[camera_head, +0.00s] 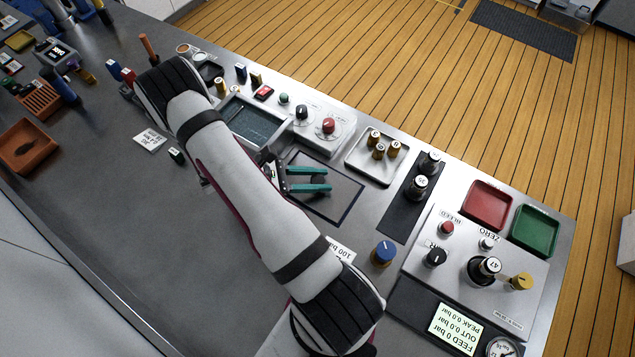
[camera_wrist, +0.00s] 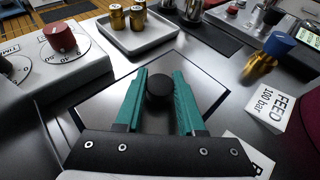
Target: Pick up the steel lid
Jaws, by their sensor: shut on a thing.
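The steel lid (camera_head: 341,196) is a flat grey square with a dark outline at the middle of the bench. It also shows in the wrist view (camera_wrist: 213,90). Its round black knob (camera_wrist: 159,90) stands between my teal fingers. My gripper (camera_head: 328,179) is shut on this knob, with one finger on each side, as the wrist view (camera_wrist: 162,78) shows. The fingers hide part of the lid, and the knob is not clear in the head view. I cannot tell whether the lid is lifted off the bench.
A tray with several small brass-coloured pieces (camera_head: 378,152) lies beyond the lid. A panel with a red knob (camera_head: 328,126) is at its upper left. A blue knob (camera_head: 383,252) and a "FEED 100 bar" card (camera_wrist: 275,108) are to the right. Dark weights (camera_head: 418,187) stand on a black mat.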

